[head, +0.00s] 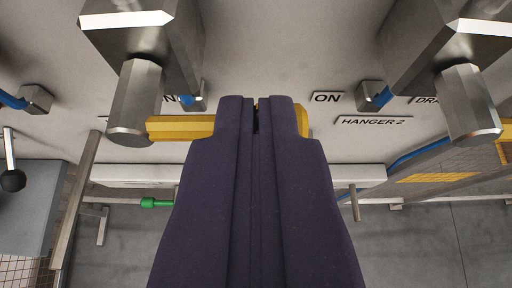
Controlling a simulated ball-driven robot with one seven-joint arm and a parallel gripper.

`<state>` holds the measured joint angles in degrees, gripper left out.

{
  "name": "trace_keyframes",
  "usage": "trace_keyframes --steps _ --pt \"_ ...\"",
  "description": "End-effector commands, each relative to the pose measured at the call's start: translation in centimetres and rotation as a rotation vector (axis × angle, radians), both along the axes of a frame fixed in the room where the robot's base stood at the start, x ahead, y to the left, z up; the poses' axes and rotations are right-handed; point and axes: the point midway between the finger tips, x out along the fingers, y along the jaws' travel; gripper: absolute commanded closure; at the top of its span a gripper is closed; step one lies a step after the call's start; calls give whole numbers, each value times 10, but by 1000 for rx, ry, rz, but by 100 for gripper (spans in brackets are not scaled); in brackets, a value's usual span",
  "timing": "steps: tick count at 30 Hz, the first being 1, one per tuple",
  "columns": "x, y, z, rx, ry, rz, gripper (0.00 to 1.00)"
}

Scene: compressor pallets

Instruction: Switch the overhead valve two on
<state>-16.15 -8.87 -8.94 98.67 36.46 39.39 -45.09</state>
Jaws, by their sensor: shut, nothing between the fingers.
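A metal overhead valve (170,45) hangs at the upper left, with a hexagonal stem (135,100). Its yellow lever (180,127) runs right from the stem and passes behind my gripper (257,102). A yellow end shows just right of the fingers. My gripper is shut and empty, its dark fingers pointing up in the picture, in front of the lever. I cannot tell whether they touch it. An "ON" plate (327,97) sits right of the fingertips. A second valve (440,50) hangs at the upper right. No number for the left valve is readable.
A "HANGER 2" plate (374,121) is below and right of the "ON" plate. Blue hoses run near both valves. A white bar (125,174) crosses behind my gripper, with a green fitting (149,203) below. A grey cabinet (25,205) stands left; bare floor shows lower right.

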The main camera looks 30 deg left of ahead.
Motion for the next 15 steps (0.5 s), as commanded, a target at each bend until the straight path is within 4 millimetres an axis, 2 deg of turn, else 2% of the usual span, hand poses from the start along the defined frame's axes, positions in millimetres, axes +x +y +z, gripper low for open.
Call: trace_keyframes --steps 15 --pt "1 -1 -3 24 16 0 100"
